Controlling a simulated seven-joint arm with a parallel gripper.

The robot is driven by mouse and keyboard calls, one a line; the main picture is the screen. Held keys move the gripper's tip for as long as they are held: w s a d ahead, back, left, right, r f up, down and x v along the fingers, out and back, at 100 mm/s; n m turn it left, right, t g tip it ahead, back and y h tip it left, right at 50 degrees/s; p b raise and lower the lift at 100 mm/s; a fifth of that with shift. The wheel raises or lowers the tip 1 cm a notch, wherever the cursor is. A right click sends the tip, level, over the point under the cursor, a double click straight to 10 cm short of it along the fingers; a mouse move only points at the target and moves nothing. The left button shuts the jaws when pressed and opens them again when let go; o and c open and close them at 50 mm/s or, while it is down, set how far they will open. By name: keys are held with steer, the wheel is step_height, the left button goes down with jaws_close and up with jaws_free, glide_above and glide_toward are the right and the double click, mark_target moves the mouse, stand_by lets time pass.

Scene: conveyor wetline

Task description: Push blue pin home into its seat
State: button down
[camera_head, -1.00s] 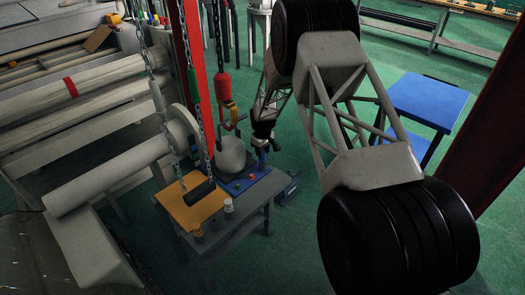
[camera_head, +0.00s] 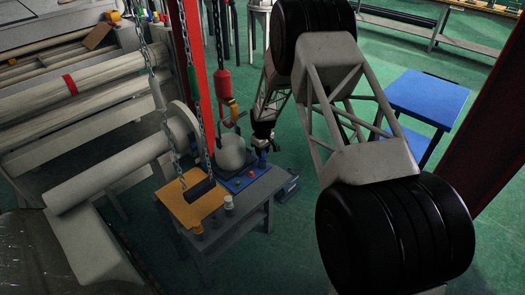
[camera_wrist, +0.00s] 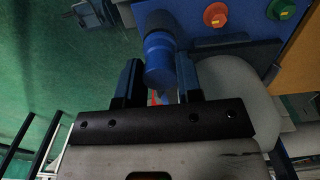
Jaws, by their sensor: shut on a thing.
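The blue pin (camera_wrist: 160,62) is a short, thick cylinder between the two dark fingers of my gripper (camera_wrist: 158,82) in the wrist view. My gripper is shut on it. The pin's far end meets a dark round collar (camera_wrist: 158,22) at the blue panel (camera_wrist: 195,40). I cannot tell how deep the pin sits in the collar. In the head view my gripper (camera_head: 262,148) is at the back right corner of the blue panel (camera_head: 247,182) on a small table, with the pin small and partly hidden there.
A black bar on chains (camera_head: 199,190) hangs over the tan board (camera_head: 180,205). Green floor lies right of the table.

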steer(key=shift+f, duration=0.15)
steer(key=c, duration=0.7)
jaws_free()
steer(key=shift+r, duration=3.9)
